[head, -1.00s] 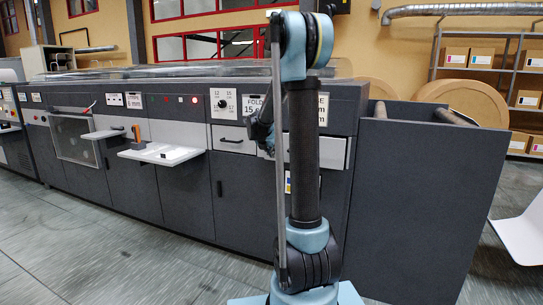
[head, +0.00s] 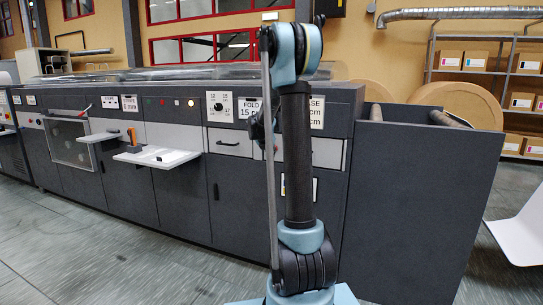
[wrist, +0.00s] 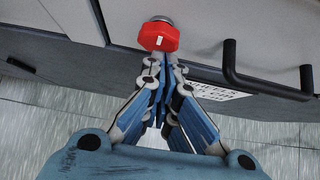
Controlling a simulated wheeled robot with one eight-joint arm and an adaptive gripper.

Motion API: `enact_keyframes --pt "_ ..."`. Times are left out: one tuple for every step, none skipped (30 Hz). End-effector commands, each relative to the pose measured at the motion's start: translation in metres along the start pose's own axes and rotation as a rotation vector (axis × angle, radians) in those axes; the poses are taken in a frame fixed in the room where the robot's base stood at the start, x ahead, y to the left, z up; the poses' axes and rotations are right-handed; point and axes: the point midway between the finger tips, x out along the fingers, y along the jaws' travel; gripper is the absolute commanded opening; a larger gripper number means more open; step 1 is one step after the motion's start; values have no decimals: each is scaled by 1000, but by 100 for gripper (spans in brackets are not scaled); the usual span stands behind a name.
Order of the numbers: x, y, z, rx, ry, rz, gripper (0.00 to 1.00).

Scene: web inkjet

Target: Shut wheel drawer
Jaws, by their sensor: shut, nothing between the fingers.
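The pale drawer front (head: 328,153), partly behind my arm in the head view, looks level with the machine's face. My arm hides its left part. In the wrist view a black bar handle (wrist: 268,82) stands out at the right, near a white label that reads "WHEELS" (wrist: 215,91). My gripper (wrist: 167,60) is shut and empty, its fingertips beside a red many-sided knob (wrist: 158,37) with a white mark. I cannot tell whether they touch it. In the head view my gripper is mostly hidden behind my arm.
A second pale drawer (head: 230,143) with a black handle is to the left, under a dial (head: 217,106). A white shelf (head: 158,157) juts out further left. A dark side panel (head: 425,200) stands at the right. The grey floor (head: 110,255) in front is clear.

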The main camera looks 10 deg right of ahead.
Motion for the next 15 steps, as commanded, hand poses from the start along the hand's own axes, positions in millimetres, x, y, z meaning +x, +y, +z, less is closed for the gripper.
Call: enact_keyframes --pt "1 0 4 0 -5 0 0" --pt "1 0 4 0 -5 -1 0" --pt "1 0 4 0 -6 -1 0" --pt "1 0 4 0 -6 0 0" --pt "1 0 3 0 -6 0 0" --pt "0 0 2 0 -6 0 0" --pt "-1 0 1 0 -6 0 0" --pt "-3 1 0 -1 -6 0 0" --pt "-5 1 -3 -1 -5 0 0" --pt "-8 2 -6 0 -4 1 0" --pt "-10 2 -9 0 -4 1 0" --pt "-14 3 -13 0 -3 1 0" --pt "-16 3 -16 0 -3 1 0" --pt "-20 4 -19 -1 -2 1 0" --pt "-24 6 -25 -2 -2 1 0"
